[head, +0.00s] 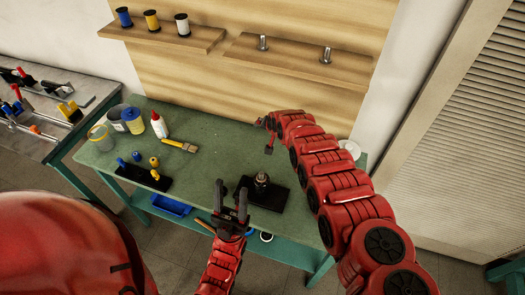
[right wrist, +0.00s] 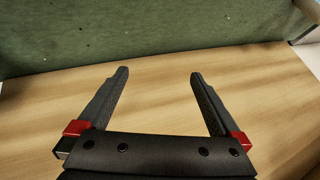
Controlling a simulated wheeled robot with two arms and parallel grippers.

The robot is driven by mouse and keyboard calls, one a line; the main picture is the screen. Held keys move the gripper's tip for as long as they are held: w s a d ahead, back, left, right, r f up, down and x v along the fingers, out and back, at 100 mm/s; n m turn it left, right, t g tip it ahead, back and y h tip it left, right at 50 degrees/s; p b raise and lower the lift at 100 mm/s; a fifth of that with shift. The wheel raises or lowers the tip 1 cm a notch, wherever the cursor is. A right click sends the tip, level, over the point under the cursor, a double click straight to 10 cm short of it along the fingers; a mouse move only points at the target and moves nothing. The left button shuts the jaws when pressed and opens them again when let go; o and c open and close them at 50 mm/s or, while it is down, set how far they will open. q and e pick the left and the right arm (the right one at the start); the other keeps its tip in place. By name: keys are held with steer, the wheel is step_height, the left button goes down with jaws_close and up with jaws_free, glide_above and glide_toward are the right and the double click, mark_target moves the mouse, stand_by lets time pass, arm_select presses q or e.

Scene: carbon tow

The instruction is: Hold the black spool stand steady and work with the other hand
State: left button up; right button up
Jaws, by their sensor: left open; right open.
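The black spool stand (head: 275,197), a flat black base with a dark upright piece and a shiny top, stands near the front edge of the green table. My left gripper (head: 232,187) is open just left of the stand's upright piece; nothing shows between its fingers. Whether it touches the base I cannot tell. My right arm reaches over the table's right side towards the wooden back panel, and its gripper is mostly hidden in the head view. In the right wrist view my right gripper (right wrist: 155,85) is open and empty, with wood and the green tabletop behind it.
Another black base (head: 143,178) with blue and yellow pieces stands at the table's left. Wooden shelves above hold three spools (head: 152,20) and two metal pegs (head: 327,55). The table's middle is clear.

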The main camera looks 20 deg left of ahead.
steer(key=s+r+g+h, duration=0.2)
steer(key=s+r+g, duration=0.2)
steer(key=s, duration=0.5)
step_height(320, 180, up, 5)
steer(key=g+h, duration=0.2)
glide_above(261, 180)
steer(key=f+b, duration=0.4)
steer(key=f, duration=0.1)
steer(key=w+f+b, duration=0.1)
steer(key=f+b, duration=0.1)
steer(key=shift+a+f, duration=0.1)
steer(key=shift+f, duration=0.05)
step_height(261, 180, down, 8)
steer(key=p, duration=0.3)
steer(key=shift+f, duration=1.15)
steer(key=shift+c, duration=0.2)
